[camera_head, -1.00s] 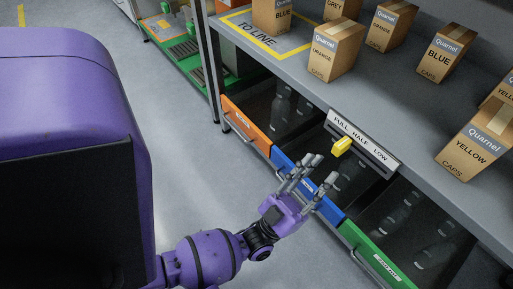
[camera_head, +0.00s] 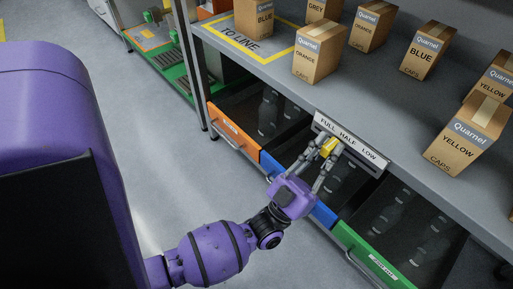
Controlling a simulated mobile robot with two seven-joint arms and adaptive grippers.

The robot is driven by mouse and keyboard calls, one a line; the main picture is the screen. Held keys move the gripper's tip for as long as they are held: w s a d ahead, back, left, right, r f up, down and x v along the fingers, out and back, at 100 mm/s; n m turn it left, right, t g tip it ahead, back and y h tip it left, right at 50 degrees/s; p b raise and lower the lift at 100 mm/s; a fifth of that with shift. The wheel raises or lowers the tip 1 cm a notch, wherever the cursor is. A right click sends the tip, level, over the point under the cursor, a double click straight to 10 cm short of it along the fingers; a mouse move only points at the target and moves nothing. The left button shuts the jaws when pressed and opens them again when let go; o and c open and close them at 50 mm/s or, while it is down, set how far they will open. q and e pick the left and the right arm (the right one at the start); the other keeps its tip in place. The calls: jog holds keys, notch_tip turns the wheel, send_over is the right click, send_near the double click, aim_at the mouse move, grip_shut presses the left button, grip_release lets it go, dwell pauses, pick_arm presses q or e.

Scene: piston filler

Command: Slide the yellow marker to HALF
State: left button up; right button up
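The yellow marker (camera_head: 328,146) sticks out from the slider strip on the shelf's front edge. The white label plate (camera_head: 347,139) above it reads FULL, HALF, LOW from left to right. The marker sits just below FULL, left of HALF. My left gripper (camera_head: 328,147) reaches up to it from below with its fingers apart, one on each side of the marker. The fingertips partly hide it, and I cannot tell if they touch it. My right gripper is not in view.
Open bins with an orange front (camera_head: 234,132), a blue front (camera_head: 321,212) and a green front (camera_head: 368,256) hold dark bottles below the shelf. Several cardboard cap boxes, such as the BLUE box (camera_head: 427,50), stand on the grey shelf top (camera_head: 372,101).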

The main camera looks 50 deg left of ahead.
pick_arm(q)
grip_shut()
jog(key=shift+d, duration=0.15)
jog(key=shift+d+p, duration=0.5)
jog(key=shift+d, duration=0.4)
jog(key=o, duration=0.6)
grip_release()
jog(key=shift+o, duration=0.2)
